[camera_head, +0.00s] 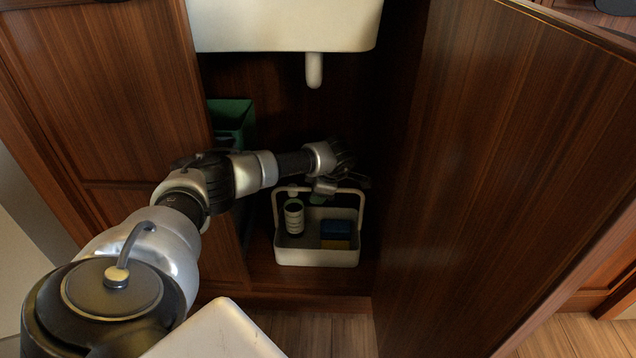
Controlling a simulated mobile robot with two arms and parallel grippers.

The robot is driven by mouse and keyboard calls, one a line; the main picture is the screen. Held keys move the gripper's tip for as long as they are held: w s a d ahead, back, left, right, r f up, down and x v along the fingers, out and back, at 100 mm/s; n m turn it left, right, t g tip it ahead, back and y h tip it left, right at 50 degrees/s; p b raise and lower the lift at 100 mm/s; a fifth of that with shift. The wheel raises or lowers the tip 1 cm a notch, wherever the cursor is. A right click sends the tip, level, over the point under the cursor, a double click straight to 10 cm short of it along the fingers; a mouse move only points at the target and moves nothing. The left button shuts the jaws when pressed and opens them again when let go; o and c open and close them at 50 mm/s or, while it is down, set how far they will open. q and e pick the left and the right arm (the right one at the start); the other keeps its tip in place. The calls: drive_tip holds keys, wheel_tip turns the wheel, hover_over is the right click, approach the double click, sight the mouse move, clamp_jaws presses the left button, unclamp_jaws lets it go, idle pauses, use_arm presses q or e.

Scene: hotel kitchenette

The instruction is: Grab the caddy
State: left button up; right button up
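The caddy (317,258) is a pale open tray with a tall arched handle. It stands upright on the floor of the open cabinet. A cylindrical container (293,220) stands in its left side, and a blue and yellow block, perhaps a sponge (336,236), lies in its right side. My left arm reaches into the cabinet from the left. My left gripper (326,189) is at the top of the caddy's handle, in shadow. I cannot tell whether its fingers are around the handle or only beside it. My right gripper is not in view.
A white sink basin (285,25) with a short drain pipe (314,70) hangs above. A green bin (231,118) stands at the cabinet's left. The right cabinet door (490,170) is open close beside the caddy; a wooden panel (110,100) stands at left.

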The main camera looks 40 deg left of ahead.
use_arm(q)
drive_tip(key=shift+b+x, duration=0.4)
drive_tip(key=shift+x, duration=0.7)
clamp_jaws()
drive_tip(key=shift+r, duration=0.1)
